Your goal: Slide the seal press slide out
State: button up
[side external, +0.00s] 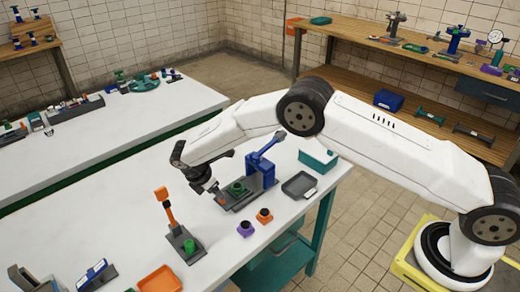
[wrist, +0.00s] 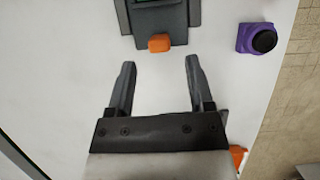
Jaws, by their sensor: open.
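The seal press appears to be the blue lever press (side external: 265,172) on a grey base, standing on the white bench. A green ring-like part (side external: 238,188) sits low at its front. In the wrist view, its grey slide (wrist: 160,22) enters at the top centre, with an orange grip (wrist: 160,43) on the near end. How far the slide is out cannot be told. My gripper (wrist: 160,75) is open and empty, its two fingers pointing toward the grip, one on each side of its line and short of it. In the side view my gripper (side external: 216,190) is just left of the press.
A purple block with a black top (wrist: 258,38) stands right of the slide; it also shows in the side view (side external: 245,229), beside an orange one (side external: 264,216). A grey tray (side external: 299,185) and teal box (side external: 318,158) lie beyond. An orange-lever fixture (side external: 170,215) stands left.

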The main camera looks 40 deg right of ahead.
jog(key=shift+v, duration=1.75)
jog(key=s+d+r+m+y, duration=0.3)
jog(key=s+d+r+m, duration=0.6)
jog(key=s, duration=0.2)
jog(key=s+d+m+t, duration=0.1)
jog(key=s+d+m, duration=0.1)
jog(key=s, duration=0.3)
jog(key=s+d+r+m+y, duration=0.1)
jog(key=s+d+m, duration=0.1)
jog(key=s+m, duration=0.2)
jog(key=s+d+r+m+t, duration=0.1)
jog(key=s+d+m, duration=0.1)
jog(key=s, duration=0.5)
jog(key=shift+m+t, duration=0.3)
jog(key=shift+m, duration=0.2)
